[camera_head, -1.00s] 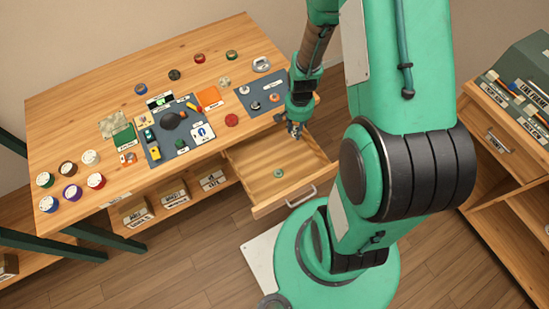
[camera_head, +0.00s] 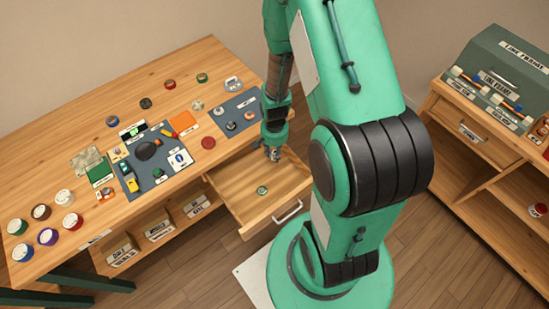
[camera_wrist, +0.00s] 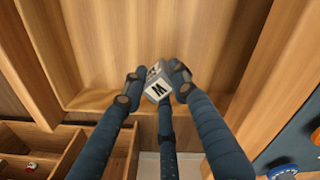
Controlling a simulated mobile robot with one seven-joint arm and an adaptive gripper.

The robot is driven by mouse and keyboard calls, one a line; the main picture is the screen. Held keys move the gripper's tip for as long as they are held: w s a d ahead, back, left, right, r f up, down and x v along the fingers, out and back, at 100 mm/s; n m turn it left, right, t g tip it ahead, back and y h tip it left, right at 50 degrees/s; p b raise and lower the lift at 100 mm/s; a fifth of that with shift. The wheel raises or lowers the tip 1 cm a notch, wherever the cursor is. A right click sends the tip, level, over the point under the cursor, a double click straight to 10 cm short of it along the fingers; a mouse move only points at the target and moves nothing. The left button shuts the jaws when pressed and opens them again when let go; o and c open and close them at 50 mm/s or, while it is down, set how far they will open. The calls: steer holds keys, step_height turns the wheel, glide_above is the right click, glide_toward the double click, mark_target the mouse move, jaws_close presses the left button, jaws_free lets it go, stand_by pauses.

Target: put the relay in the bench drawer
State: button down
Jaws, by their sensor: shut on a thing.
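The relay (camera_wrist: 157,88) is a small grey-white block with a dark letter on its face. It sits between the fingertips of my gripper (camera_wrist: 154,84), which is shut on it. In the head view my gripper (camera_head: 274,154) points down over the back right part of the open bench drawer (camera_head: 235,190). In the wrist view the drawer's wooden floor (camera_wrist: 150,40) lies beyond the relay, and the relay looks held above it. The relay is too small to make out clearly in the head view.
A small green round thing (camera_head: 262,190) lies in the drawer, with bare floor around it. The drawer handle (camera_head: 287,212) faces front. The bench (camera_head: 60,125) holds mats, tape rolls and small parts. A wooden cabinet (camera_head: 480,150) stands at the right.

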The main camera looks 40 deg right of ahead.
steer(key=shift+f+b, duration=0.5)
steer(key=shift+f, duration=1.4)
steer(key=shift+f, duration=0.1)
steer(key=c, duration=1.4)
jaws_free()
steer(key=shift+o, duration=0.2)
step_height(320, 180, up, 12)
steer(key=p, duration=0.3)
